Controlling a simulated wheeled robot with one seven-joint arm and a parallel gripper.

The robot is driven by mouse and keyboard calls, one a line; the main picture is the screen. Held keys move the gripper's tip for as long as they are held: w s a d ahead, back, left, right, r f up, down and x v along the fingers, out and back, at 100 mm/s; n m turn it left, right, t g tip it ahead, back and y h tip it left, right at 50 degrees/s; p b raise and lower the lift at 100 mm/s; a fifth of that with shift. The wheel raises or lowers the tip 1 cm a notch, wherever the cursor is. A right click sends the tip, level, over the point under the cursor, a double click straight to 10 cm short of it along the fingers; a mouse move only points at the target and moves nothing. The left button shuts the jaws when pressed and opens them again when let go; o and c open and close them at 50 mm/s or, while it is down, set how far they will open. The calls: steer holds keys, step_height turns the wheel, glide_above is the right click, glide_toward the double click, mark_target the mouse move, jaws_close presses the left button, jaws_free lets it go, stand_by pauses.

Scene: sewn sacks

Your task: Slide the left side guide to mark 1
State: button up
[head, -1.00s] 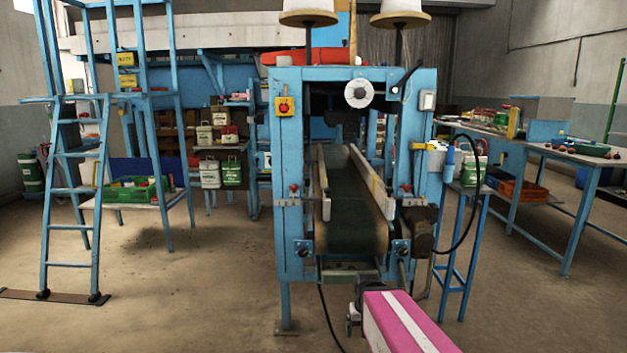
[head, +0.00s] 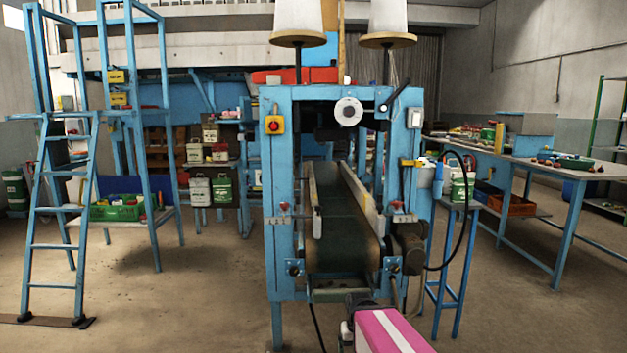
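The blue sack-sewing machine (head: 277,180) stands ahead, with a dark belt (head: 340,225) running through it. The left side guide (head: 315,202) is a pale upright rail along the belt's left edge. A red-topped clamp (head: 284,207) sits on the left post beside it. The right side guide (head: 361,200) runs along the right edge, with another red-topped clamp (head: 398,206). No mark numbers can be read at this size. My pink and white arm shows at the bottom, below the belt's front end and apart from the guides. My gripper's fingers cannot be made out.
A blue ladder platform (head: 60,220) and a table with a green crate (head: 117,207) stand at left. A small blue stand (head: 455,260) and a black cable (head: 470,225) are close at right, with a long workbench (head: 560,172) beyond. The floor in front is clear.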

steer(key=c, duration=0.3)
steer(key=shift+w+r, duration=0.15)
steer(key=shift+w, duration=0.2)
steer(key=c, duration=0.4)
steer(key=n+t+y, duration=0.9)
steer(key=t, duration=0.1)
glide_toward(319, 206)
steer(key=x, duration=1)
steer(key=shift+w+a, duration=0.15)
steer(key=shift+w, duration=0.05)
